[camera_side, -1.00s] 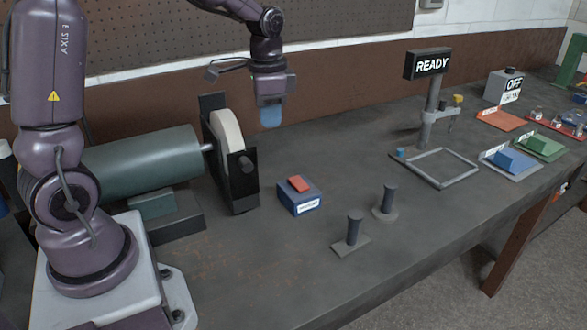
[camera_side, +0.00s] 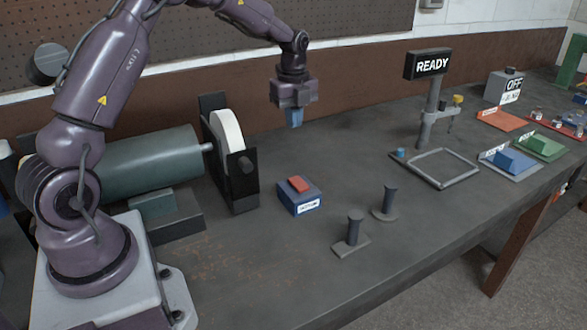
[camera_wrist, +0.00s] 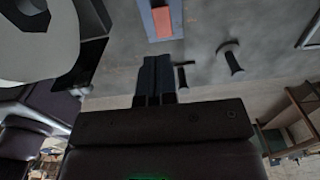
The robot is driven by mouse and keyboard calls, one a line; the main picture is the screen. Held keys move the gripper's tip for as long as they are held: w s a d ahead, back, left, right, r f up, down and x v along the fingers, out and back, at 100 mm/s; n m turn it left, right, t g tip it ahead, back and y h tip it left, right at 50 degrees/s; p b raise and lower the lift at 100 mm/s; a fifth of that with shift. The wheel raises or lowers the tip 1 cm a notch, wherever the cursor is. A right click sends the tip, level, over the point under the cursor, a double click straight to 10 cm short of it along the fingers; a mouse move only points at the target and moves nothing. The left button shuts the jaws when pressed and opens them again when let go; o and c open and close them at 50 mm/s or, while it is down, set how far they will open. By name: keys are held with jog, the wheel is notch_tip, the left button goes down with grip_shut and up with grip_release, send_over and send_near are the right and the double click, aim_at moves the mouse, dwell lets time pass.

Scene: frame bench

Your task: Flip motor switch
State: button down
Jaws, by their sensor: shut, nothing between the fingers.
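The motor switch (camera_side: 299,197) is a blue box with a red rocker on top and a white label on its front, on the bench right of the grinding wheel. In the wrist view the switch (camera_wrist: 151,20) shows at the top edge, partly cut off, with its red rocker visible. My gripper (camera_side: 294,118) hangs fingers-down in the air, above and behind the switch, apart from it. Its blue-grey fingers (camera_wrist: 156,75) are together with nothing between them.
A wheel (camera_side: 228,142) on a green motor (camera_side: 140,160) stands left of the switch. Two dark pegs (camera_side: 354,227) stand right of it. Farther right are a READY sign (camera_side: 432,65), a grey frame (camera_side: 440,168) and an OFF box (camera_side: 503,86). The bench between switch and READY post is clear.

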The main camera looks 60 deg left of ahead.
aim_at(299, 184)
notch_tip(299, 184, down, 14)
jog(key=shift+f, duration=0.1)
dwell(0.5)
jog(key=shift+f, duration=0.15)
dwell(0.4)
jog(key=shift+r, duration=0.8)
